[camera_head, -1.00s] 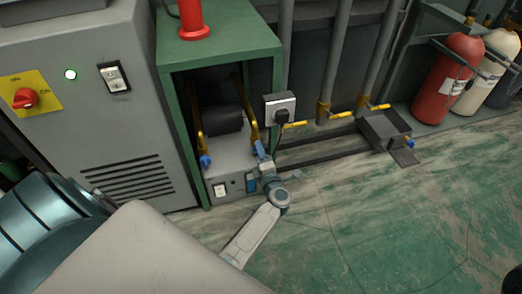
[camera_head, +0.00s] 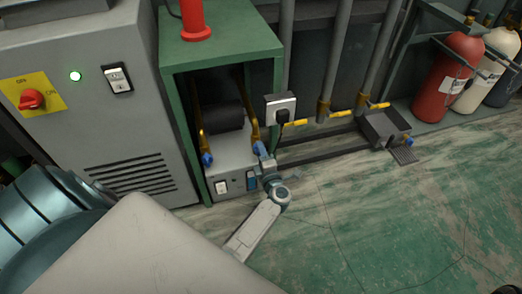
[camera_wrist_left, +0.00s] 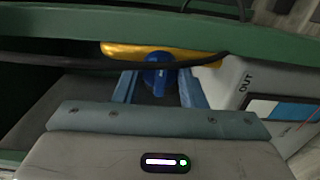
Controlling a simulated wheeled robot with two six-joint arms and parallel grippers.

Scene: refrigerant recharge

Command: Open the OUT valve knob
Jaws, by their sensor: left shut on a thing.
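The blue OUT valve knob (camera_wrist_left: 157,76) sits below a yellow pipe in the left wrist view, near the "OUT" lettering. My left gripper (camera_wrist_left: 158,88) has one blue finger on each side of the knob and is shut on it. In the head view my left gripper (camera_head: 262,152) is at the right front of the recharge unit (camera_head: 232,152), below the right yellow pipe, and largely hides this knob. A second blue knob (camera_head: 207,159) is at the left pipe, apart from the gripper. My right gripper is not in view.
The unit sits inside a green frame (camera_head: 178,130), whose edge and a black cable (camera_wrist_left: 60,62) pass close above my left gripper. A grey cabinet (camera_head: 130,120) stands on the left. Gas cylinders (camera_head: 448,78) stand at the back right. The green floor (camera_head: 380,220) is clear.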

